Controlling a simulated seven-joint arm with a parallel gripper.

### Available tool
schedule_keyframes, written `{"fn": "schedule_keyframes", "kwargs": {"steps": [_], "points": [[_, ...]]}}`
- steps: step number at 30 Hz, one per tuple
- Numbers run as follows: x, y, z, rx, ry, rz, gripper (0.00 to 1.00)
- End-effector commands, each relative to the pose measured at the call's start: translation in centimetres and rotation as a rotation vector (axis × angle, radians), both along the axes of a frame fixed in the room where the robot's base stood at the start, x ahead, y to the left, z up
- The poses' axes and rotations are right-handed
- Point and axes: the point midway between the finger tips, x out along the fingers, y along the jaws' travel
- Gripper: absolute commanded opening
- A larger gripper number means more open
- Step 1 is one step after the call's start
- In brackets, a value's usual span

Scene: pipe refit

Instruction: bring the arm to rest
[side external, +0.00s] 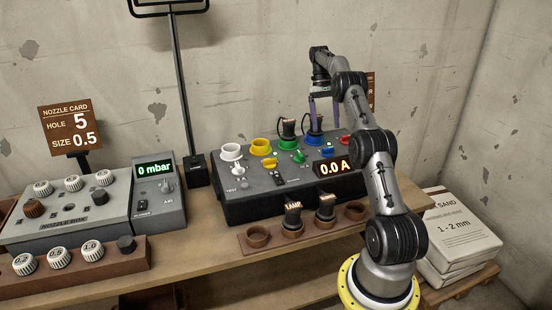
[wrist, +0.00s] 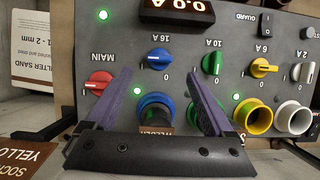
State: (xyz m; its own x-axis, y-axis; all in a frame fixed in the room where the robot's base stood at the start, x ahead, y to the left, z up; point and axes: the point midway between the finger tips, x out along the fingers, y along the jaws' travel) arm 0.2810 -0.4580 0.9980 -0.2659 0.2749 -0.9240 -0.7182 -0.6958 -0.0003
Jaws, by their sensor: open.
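My gripper (side external: 323,108) is at the back of the dark socket panel (side external: 240,207), above the blue socket (side external: 313,139). In the wrist view its two purple fingers (wrist: 160,64) are spread apart, with nothing clamped between them. A dark plug with a partly hidden label, seemingly WELDER (wrist: 156,127), sits in the blue socket between and below the fingers. Whether the fingers touch it I cannot tell. Another black plug (side external: 288,129) stands at the green socket. The white socket (side external: 231,152) and yellow socket (side external: 260,147) are empty.
A wooden rack (side external: 256,252) in front of the panel holds two black plugs, one labelled LAMP (side external: 293,216). The nozzle box (side external: 65,228) and 0 mbar unit (side external: 160,200) stand left. Sand bags (side external: 458,228) lie right. The air above the panel's left is free.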

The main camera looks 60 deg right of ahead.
Motion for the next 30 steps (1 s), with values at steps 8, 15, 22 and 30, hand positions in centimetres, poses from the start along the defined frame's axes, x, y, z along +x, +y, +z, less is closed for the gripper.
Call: {"fn": "schedule_keyframes", "kwargs": {"steps": [8, 15, 22, 30], "points": [[4.5, 3.4, 5.8, -0.082, -0.061, 0.106, 0.88], [8.0, 14.0, 16.1, -0.168, -0.156, 0.299, 0.88], [7.2, 24.0, 22.0, -0.238, -0.267, 0.458, 0.88], [2.4, 34.2, 24.6, -0.301, -0.421, 0.620, 0.88]]}}
